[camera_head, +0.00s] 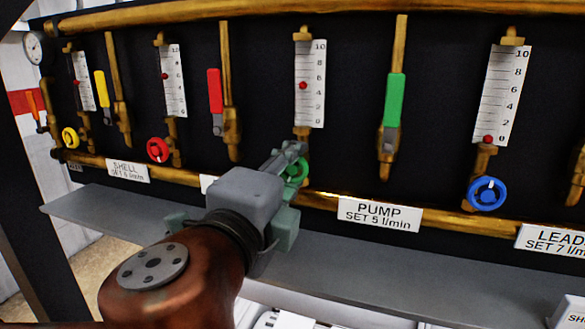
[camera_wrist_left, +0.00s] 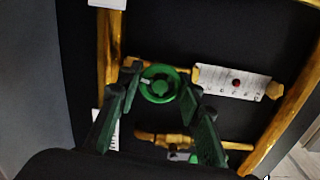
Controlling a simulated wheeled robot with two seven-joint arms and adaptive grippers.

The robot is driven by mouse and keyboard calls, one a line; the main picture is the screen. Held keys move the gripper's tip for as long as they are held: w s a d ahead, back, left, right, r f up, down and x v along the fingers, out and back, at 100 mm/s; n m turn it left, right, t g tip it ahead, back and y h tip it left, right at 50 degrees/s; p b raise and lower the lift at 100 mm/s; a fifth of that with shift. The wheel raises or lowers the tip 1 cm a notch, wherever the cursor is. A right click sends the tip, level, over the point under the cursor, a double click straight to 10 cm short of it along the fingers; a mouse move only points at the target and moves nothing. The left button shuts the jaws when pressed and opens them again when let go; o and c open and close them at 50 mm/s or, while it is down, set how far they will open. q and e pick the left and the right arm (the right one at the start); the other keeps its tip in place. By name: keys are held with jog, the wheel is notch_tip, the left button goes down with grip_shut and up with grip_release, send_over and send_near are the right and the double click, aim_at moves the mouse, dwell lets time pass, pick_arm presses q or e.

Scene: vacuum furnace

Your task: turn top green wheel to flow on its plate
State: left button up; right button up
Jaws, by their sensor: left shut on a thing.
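The green wheel (camera_head: 299,172) sits below a white flow scale (camera_head: 317,100) and is partly hidden by my left gripper (camera_head: 291,161). In the left wrist view, the green wheel (camera_wrist_left: 160,85) lies between the two fingers of my left gripper (camera_wrist_left: 157,88), which is shut on its rim. The red float (camera_head: 303,85) is between the 4 and 6 marks, at about 5. The plate (camera_head: 380,213) to the right and below the wheel reads PUMP, SET 5 l/min. My right gripper is not in view.
A green lever (camera_head: 394,100) hangs right of the scale. A blue wheel (camera_head: 487,193) is farther right; a red wheel (camera_head: 158,150) and yellow wheel (camera_head: 70,137) are left. Brass pipes run across the black panel. A grey ledge (camera_head: 400,269) runs below.

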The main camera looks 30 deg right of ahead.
pick_arm(q)
jog(key=o, duration=1.2)
jog(key=shift+s+a, duration=0.1)
jog(key=v, duration=1.1)
jog(key=shift+s+a, duration=0.25)
